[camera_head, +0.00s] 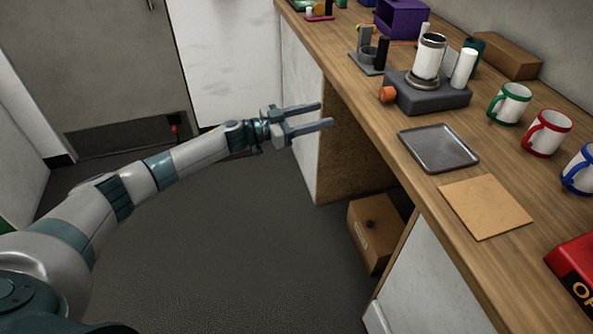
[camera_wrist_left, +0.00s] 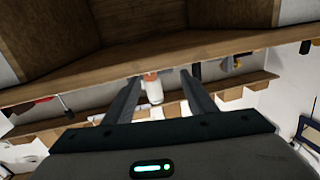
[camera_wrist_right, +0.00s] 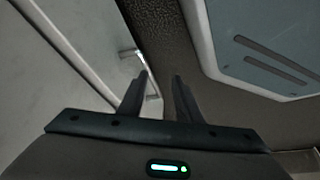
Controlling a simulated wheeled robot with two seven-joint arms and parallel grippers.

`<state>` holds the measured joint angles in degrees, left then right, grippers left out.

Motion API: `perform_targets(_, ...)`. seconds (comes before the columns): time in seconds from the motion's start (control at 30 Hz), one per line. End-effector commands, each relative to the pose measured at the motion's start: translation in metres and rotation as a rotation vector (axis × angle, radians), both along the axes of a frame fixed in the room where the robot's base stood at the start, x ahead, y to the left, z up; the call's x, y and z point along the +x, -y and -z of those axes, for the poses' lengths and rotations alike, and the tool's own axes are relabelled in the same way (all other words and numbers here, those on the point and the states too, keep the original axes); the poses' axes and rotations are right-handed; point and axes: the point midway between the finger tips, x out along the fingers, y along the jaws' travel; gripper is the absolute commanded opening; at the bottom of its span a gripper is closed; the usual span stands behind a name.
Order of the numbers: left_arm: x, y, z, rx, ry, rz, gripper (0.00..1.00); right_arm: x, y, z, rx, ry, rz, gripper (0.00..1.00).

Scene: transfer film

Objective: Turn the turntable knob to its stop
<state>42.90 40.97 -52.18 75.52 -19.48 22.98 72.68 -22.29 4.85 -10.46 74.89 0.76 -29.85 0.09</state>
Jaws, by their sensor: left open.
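The turntable (camera_head: 428,97) is a dark grey block on the wooden counter with a round platter on top. Its orange knob (camera_head: 387,94) sticks out from the left side. A white tumbler (camera_head: 429,58) with a metal rim stands on the platter. My left gripper (camera_head: 327,114) is open and empty, in front of the counter edge and left of the knob, apart from it. In the left wrist view the tumbler (camera_wrist_left: 154,90) and the orange knob (camera_wrist_left: 150,76) show small between the fingers. My right gripper (camera_wrist_right: 160,75) shows only in its wrist view, fingers apart and empty.
A grey tray (camera_head: 439,147) and a tan square mat (camera_head: 486,206) lie on the counter. Green, red (camera_head: 547,133) and blue mugs stand at the right. A white cylinder (camera_head: 464,68) stands close to the tumbler. A cardboard box (camera_head: 372,232) sits under the counter.

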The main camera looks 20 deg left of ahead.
Motion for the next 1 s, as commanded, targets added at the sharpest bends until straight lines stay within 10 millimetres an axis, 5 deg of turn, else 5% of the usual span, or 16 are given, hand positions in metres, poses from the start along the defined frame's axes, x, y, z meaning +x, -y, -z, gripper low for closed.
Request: perform_targets(1.0, -0.022, -0.033, 0.161, 0.075, -0.145, -0.314, 0.51, 0.0, 0.0, -0.034, 0.0, 0.0, 0.0, 0.31)
